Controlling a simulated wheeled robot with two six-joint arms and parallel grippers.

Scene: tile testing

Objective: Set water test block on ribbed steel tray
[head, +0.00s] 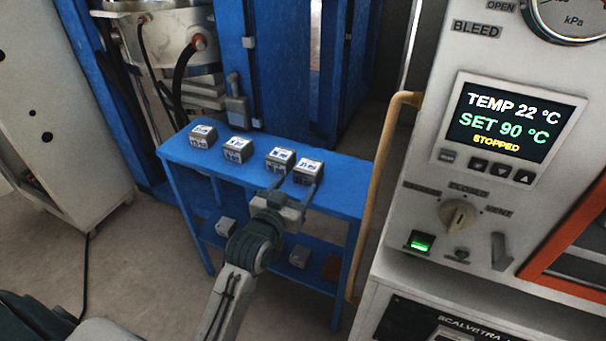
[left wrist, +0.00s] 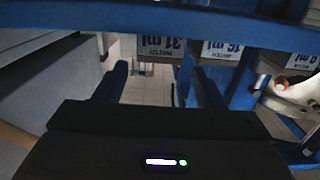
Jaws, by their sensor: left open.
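Several small grey blocks with white labels stand in a row on a blue bench (head: 340,203). The rightmost block (head: 307,172) is nearest my left gripper (head: 292,190), which is open at the bench's front edge with its fingers pointing at that block. In the left wrist view, a block labelled 31 ml (left wrist: 162,46) shows upside down beyond and between the open fingers (left wrist: 158,80); a 16 ml block (left wrist: 220,49) is to its right. I cannot tell which is the water test block. I make out no ribbed steel tray. My right gripper is not in view.
A machine panel with a display (head: 511,122) and a yellow rail (head: 382,180) stands close on the right. Blue framework (head: 285,75) is behind the bench. Open floor lies to the left.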

